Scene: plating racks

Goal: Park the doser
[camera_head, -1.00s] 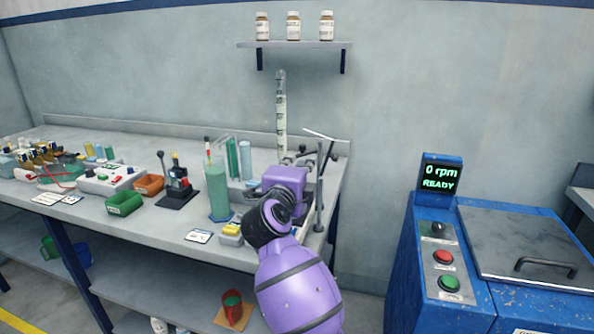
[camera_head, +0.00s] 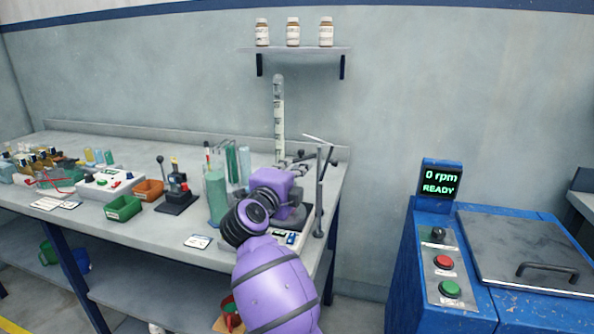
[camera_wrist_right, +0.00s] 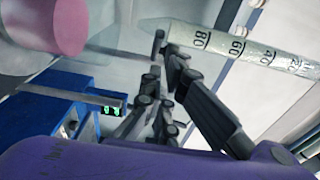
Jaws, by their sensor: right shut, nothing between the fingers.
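No thing in view is plainly marked as the doser. A tall clear graduated tube (camera_head: 279,118) stands upright near the back right of the bench; its foot is hidden behind my right gripper. In the right wrist view the graduated tube (camera_wrist_right: 240,47), with marks 80 to 20, crosses the upper right. My right gripper (camera_head: 300,160) is in front of the tube at the bench's right end. In the right wrist view its dark fingers (camera_wrist_right: 164,72) are together and empty, just left of the tube; I cannot tell whether they touch it. My left gripper is out of view.
A metal stand (camera_head: 320,195) rises right of my gripper, by the bench's right edge. A green-filled cylinder (camera_head: 216,197) stands left of it. A low device (camera_head: 288,238) is partly behind my arm. A blue machine (camera_head: 405,270) reading 0 rpm READY is right. The bench front left of the card (camera_head: 197,241) is clear.

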